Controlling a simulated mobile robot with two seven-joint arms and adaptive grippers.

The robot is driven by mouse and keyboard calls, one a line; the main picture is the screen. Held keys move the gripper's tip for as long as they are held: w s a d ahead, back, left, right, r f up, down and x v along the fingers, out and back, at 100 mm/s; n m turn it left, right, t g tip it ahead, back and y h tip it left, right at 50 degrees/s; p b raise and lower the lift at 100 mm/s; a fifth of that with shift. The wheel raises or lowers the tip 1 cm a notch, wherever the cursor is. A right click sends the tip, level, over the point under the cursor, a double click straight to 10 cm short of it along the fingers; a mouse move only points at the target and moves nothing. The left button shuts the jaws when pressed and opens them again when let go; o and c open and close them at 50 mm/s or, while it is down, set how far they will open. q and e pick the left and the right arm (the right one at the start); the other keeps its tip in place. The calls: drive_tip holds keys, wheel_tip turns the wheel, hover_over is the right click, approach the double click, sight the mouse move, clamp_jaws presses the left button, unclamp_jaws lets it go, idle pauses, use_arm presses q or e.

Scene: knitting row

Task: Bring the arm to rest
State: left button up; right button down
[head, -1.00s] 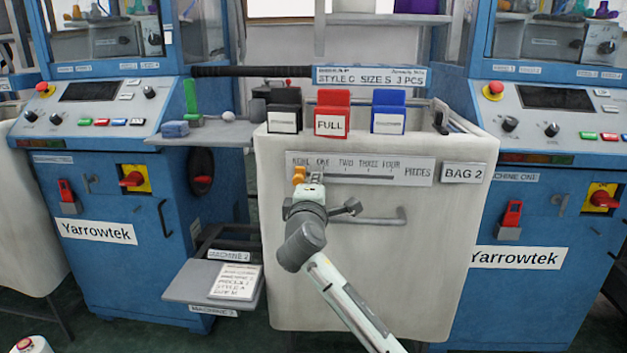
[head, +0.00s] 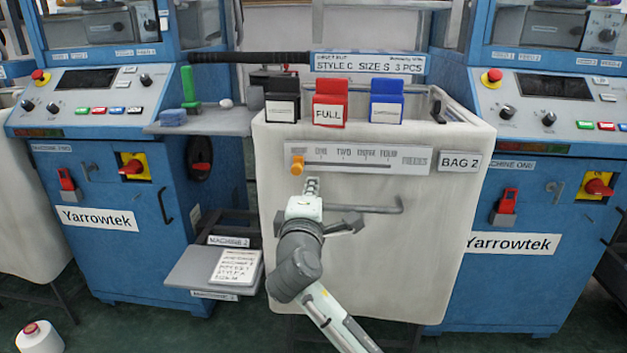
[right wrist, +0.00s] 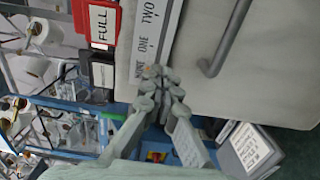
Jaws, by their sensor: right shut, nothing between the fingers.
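My right arm reaches up from the bottom of the head view. Its gripper (head: 312,184) is shut and empty, just below and right of the orange slider (head: 297,165) in the picture. The slider sits near the left end of the piece scale (head: 365,160) on the front of the cream bag (head: 400,260) labelled BAG 2. In the right wrist view the shut fingertips (right wrist: 157,73) show in front of the scale, near NONE and ONE. The slider is mostly hidden there. My left gripper is not in view.
A grey bar handle (head: 375,209) sticks out of the bag beside the gripper. Black (head: 283,105), red FULL (head: 330,103) and blue (head: 387,102) tags stand on the bag's rim. A low shelf with a card (head: 236,266) is left. Blue machines flank the bag.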

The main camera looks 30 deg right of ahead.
drive_tip(key=shift+s+f, duration=0.1)
drive_tip(key=shift+f, duration=0.05)
idle(0.3)
